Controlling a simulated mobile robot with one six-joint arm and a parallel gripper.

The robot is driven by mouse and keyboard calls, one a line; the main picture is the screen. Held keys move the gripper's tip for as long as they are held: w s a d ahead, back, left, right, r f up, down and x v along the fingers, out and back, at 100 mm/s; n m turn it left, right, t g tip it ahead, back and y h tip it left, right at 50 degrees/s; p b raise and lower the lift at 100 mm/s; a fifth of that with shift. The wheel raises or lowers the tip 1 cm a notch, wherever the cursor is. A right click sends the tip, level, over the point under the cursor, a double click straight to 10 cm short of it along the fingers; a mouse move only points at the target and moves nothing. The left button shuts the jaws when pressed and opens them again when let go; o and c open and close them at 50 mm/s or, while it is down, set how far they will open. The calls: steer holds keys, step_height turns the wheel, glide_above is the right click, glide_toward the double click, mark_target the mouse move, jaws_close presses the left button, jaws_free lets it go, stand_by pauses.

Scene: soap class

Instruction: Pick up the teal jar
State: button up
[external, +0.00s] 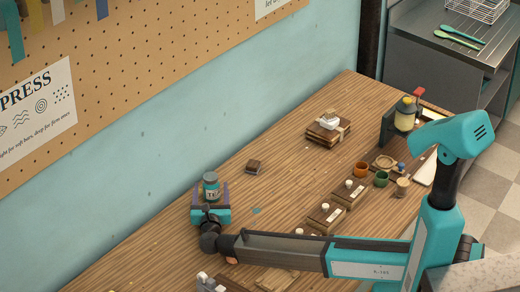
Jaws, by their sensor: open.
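The jaws are open, and I cannot tell whether either finger touches the jar. The jar's lower part is partly hidden by the teal body of my gripper.
A small dark block (254,166) lies right of the jar. Stacked wooden pieces (327,129), several lidded wooden boxes (348,193), an orange cup (361,169), a green cup (381,179) and a yellowish bottle (405,115) stand further right. The table's (290,160) back middle is mostly clear.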

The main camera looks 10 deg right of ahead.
steer(key=shift+w, duration=0.7)
steer(key=shift+w, duration=0.1)
steer(key=shift+w+d, duration=0.15)
steer(key=shift+w, duration=1.2)
steer(key=shift+w+d, duration=0.1)
steer(key=shift+w, duration=1.25)
steer(key=c, duration=1.3)
steer(key=shift+o, duration=0.2)
steer(key=shift+r, duration=0.15)
